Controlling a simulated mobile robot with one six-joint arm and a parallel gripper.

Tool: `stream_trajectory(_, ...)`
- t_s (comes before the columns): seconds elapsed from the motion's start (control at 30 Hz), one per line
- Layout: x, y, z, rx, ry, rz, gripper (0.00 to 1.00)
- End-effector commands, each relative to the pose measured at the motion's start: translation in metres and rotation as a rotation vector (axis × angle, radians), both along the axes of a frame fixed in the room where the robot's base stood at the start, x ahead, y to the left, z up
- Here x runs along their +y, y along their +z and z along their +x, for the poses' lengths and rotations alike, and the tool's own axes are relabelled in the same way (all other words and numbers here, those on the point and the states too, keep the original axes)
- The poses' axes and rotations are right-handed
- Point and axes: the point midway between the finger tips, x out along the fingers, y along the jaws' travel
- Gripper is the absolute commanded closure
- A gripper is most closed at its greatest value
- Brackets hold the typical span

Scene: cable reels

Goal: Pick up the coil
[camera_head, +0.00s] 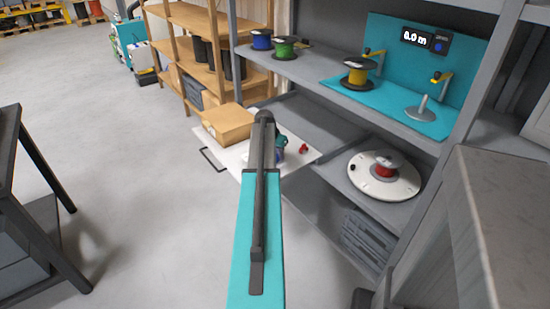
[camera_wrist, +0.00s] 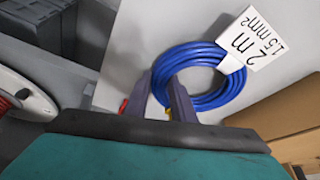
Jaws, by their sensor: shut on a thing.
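The coil (camera_wrist: 211,91) is a ring of bright blue cable in the wrist view, with a white tag (camera_wrist: 252,38) reading "2 m 1.5 mm²". My gripper (camera_wrist: 157,88) has its two dark fingers on either side of the coil's near left part and is shut on it. The coil shows against a pale grey board; I cannot tell whether it touches it. In the head view my arm hides most of the gripper and coil over the white board (camera_head: 235,157).
A cardboard box (camera_head: 228,124) stands on the board's left part, and a small red item (camera_head: 304,148) lies at its right. A round white turntable (camera_head: 397,186) with a red reel is on the shelf to the right. Grey shelf posts stand close by; the floor at left is open.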

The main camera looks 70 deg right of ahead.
Motion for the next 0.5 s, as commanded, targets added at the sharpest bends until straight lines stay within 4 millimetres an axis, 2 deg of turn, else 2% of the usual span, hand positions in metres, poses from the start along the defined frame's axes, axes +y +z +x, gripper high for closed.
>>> stream_trajectory(0.23, 0.0, 0.028, 0.0, -0.001, 0.001, -0.002, 1.0)
stream_trajectory(0.5, 0.028, 0.027, -0.015, -0.001, 0.001, 0.0, 1.0)
